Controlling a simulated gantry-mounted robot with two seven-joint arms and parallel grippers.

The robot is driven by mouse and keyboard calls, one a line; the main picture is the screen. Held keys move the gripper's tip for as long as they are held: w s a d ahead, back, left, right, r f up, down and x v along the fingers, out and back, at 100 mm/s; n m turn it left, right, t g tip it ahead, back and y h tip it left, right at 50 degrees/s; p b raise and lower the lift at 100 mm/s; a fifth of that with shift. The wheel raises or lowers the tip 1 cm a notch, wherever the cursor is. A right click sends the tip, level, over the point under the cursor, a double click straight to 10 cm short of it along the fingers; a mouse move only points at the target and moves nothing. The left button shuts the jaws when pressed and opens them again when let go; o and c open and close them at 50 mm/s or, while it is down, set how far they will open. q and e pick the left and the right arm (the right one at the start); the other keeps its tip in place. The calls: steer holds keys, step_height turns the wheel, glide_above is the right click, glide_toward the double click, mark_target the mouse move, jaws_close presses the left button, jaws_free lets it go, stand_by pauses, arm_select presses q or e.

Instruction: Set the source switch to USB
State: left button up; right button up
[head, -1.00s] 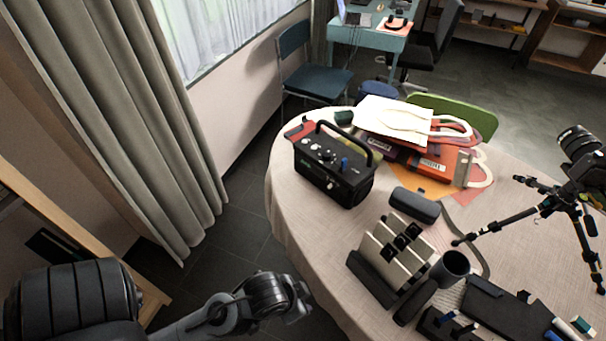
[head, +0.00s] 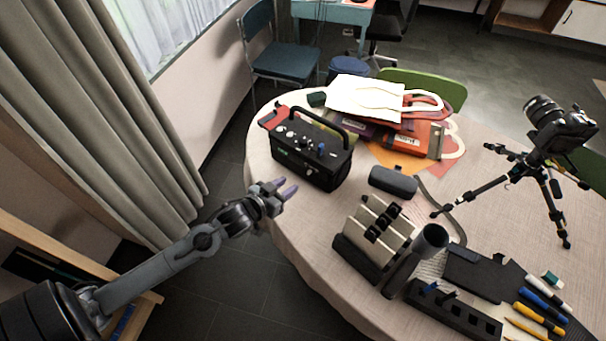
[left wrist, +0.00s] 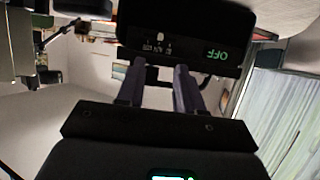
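A black box-shaped device (head: 310,158) with a carrying handle stands on the left part of the table in the head view. Pale knobs or switches and a blue knob (head: 321,147) show on its top. In the left wrist view a dark panel of the device (left wrist: 185,30) fills the upper middle, with a green, upside-down OFF readout (left wrist: 216,54) and a small pale switch-like part (left wrist: 160,37) beside tiny markings. I cannot read the markings. My left gripper (head: 283,186) is open and empty, off the table edge, apart from the device. It also shows in the left wrist view (left wrist: 159,67).
The round table (head: 272,206) also holds cloth bags (head: 365,98), a dark case (head: 393,181), a slotted stand (head: 374,237), a tripod with camera (head: 535,165) and several pens. A curtain (head: 110,110) hangs at the left. Floor is free between curtain and table.

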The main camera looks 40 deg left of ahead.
mark_target(309, 172)
arm_select(q)
steer(key=b+x, duration=0.2)
steer(key=x, duration=0.7)
steer(key=shift+w+f, duration=0.15)
steer(key=shift+w, duration=0.15)
steer(key=shift+d, duration=0.1)
jaws_close()
stand_by(0.6)
stand_by(0.5)
